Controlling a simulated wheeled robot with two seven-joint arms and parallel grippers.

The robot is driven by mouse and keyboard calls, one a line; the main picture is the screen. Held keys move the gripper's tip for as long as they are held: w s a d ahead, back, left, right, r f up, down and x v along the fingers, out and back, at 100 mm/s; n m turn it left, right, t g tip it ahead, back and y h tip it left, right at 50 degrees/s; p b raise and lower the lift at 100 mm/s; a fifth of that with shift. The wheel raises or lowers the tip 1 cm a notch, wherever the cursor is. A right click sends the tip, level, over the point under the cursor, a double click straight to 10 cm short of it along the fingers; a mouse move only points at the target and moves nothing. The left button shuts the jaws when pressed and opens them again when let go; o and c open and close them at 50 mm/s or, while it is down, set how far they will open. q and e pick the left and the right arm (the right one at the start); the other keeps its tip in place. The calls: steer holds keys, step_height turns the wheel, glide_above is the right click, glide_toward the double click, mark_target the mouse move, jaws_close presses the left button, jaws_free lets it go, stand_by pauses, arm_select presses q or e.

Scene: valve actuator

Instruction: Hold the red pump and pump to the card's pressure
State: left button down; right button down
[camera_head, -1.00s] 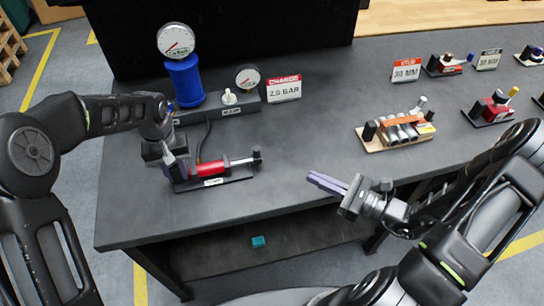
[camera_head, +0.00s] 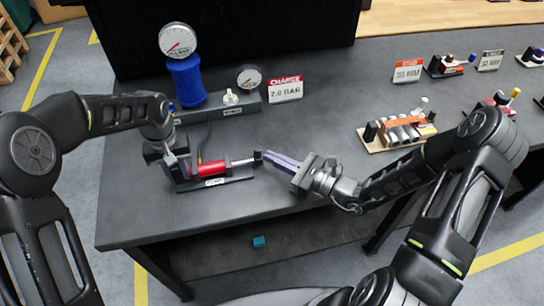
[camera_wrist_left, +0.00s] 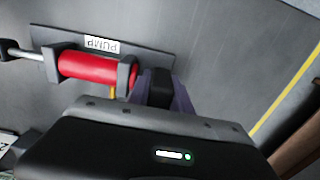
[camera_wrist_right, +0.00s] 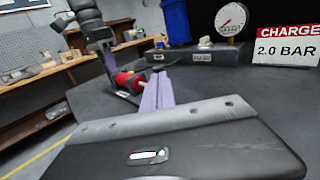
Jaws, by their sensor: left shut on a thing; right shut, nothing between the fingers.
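The red pump (camera_head: 209,169) lies on a dark base plate on the table, with its rod and dark handle (camera_head: 257,157) pointing right. My left gripper (camera_head: 181,172) is shut on the pump's left end; the left wrist view shows its fingers (camera_wrist_left: 160,90) there beside the red barrel (camera_wrist_left: 88,67). My right gripper (camera_head: 270,157) is shut and empty, its fingertips at or very near the handle; contact is unclear. The card (camera_head: 285,89) reads CHARGE 2.0 BAR. A large gauge (camera_head: 178,41) sits atop a blue cylinder (camera_head: 186,82); a smaller gauge (camera_head: 249,77) stands beside it.
A white knob (camera_head: 231,97) sits on the grey block behind the pump. A wooden tray with grey cylinders (camera_head: 399,131) stands to the right, with more cards and small fixtures beyond. The table between pump and tray is mostly clear.

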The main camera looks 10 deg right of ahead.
steer(key=shift+w+a, duration=0.25)
steer(key=a, duration=0.6)
steer(key=shift+d, duration=0.1)
stand_by(0.3)
steer(key=v, duration=1.4)
stand_by(1.4)
